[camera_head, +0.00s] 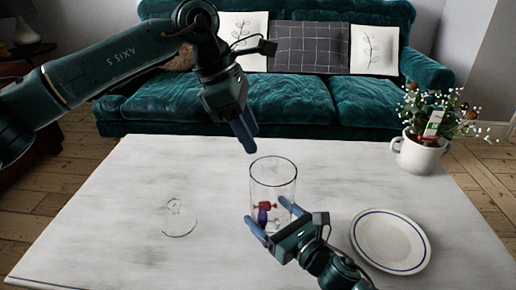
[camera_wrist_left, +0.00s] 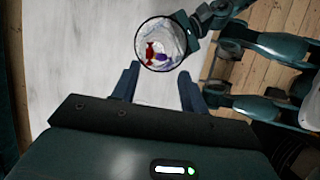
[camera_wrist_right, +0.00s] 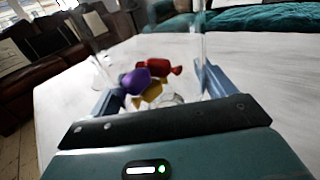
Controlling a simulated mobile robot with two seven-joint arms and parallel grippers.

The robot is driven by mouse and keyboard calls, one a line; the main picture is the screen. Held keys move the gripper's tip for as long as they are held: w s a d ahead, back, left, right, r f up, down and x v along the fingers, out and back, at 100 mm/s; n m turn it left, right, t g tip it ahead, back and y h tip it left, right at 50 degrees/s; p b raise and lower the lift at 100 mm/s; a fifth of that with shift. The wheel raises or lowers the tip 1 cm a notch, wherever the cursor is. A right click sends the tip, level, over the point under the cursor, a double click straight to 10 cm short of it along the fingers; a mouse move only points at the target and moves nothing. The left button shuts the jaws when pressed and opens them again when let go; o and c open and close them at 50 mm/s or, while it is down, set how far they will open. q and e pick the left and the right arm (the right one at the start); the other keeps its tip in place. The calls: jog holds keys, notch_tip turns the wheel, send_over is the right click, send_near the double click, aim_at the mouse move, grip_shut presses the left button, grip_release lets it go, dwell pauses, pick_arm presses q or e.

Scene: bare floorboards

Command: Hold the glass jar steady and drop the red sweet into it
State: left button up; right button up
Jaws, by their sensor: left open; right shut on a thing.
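The clear glass jar (camera_head: 273,178) stands upright on the table, open at the top. The red sweet (camera_head: 264,206) lies inside it, with a purple sweet (camera_head: 263,217) and, in the right wrist view, a yellow sweet (camera_wrist_right: 151,91). The red sweet (camera_wrist_left: 150,52) also shows through the jar's mouth in the left wrist view. My right gripper (camera_head: 267,214) is shut on the jar's lower part, a finger on either side. My left gripper (camera_head: 249,147) is open and empty, pointing down just above and left of the jar's rim.
A clear glass lid (camera_head: 180,220) lies left of the jar on the pale table (camera_head: 110,200). A blue-rimmed plate (camera_head: 390,241) lies to the right. A white mug with a plant (camera_head: 421,155) stands at the back right. A green sofa (camera_head: 180,98) is behind the table.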

pick_arm(q)
jog(key=v, duration=0.6)
dwell(1.0)
pick_arm(e)
jog(key=o, duration=1.3)
